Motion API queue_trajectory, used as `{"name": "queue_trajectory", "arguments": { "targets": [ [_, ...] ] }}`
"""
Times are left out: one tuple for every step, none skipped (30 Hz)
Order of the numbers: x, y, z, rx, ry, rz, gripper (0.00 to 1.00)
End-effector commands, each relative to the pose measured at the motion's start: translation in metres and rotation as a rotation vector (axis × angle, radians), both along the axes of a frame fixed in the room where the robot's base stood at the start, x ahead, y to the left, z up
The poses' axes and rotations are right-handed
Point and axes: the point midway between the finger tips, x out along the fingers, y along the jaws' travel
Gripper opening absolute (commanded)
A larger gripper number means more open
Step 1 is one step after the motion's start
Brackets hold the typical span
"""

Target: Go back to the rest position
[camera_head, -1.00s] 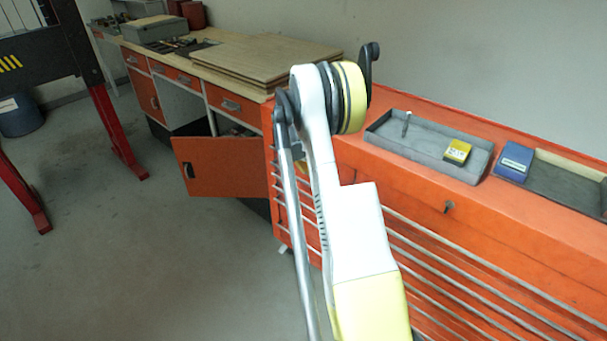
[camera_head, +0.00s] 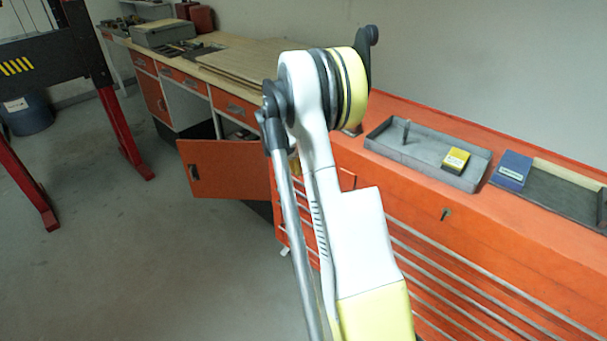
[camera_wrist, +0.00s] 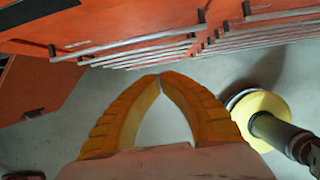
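My gripper (camera_wrist: 159,77) shows in the wrist view with two orange-yellow ribbed fingers. Their tips meet, and I see only bare floor in the gap between them. It seems to hold nothing. It points towards the lower part of an orange cabinet with metal bars (camera_wrist: 160,45), with floor below. In the head view, my white and yellow arm is folded up in front of the orange tool cabinet (camera_head: 420,195), and the gripper is hidden there. I see no gate valve in either view.
A grey tray (camera_head: 400,150) with a yellow box (camera_head: 455,160) and a blue box (camera_head: 513,170) lie on the cabinet. A workbench (camera_head: 235,105) with an open orange door (camera_head: 222,170) stands behind. A red-legged frame (camera_head: 122,135) is at left. Floor at lower left is clear.

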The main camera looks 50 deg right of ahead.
Motion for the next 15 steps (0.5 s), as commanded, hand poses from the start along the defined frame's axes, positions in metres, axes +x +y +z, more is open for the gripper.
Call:
{"name": "queue_trajectory", "arguments": {
  "targets": [
    [0.0,0.004,0.012,0.0,0.0,0.001,0.0],
    [0.0,0.006,0.016,0.0,0.0,0.001,0.0],
    [0.0,0.008,0.02,0.0,0.0,0.001,0.0],
    [0.0,0.009,0.023,0.0,0.0,0.001,0.0],
    [0.0,0.01,0.026,0.0,0.0,0.001,0.0],
    [-0.001,0.011,0.028,0.0,0.001,0.001,0.0],
    [-0.001,0.011,0.029,0.0,0.001,0.001,0.0],
    [-0.001,0.012,0.03,0.0,0.001,0.001,0.0],
    [-0.001,0.012,0.031,0.0,0.001,0.001,0.0],
    [-0.001,0.012,0.031,0.0,0.001,0.0,0.0],
    [-0.001,0.012,0.031,0.0,0.001,0.0,0.0],
    [-0.001,0.012,0.031,0.0,0.001,0.0,0.0],
    [-0.001,0.012,0.031,0.0,0.001,0.0,0.0],
    [-0.001,0.012,0.031,0.0,0.001,0.0,0.0],
    [-0.001,0.013,0.031,0.0,0.0,-0.001,0.0]
  ]
}}
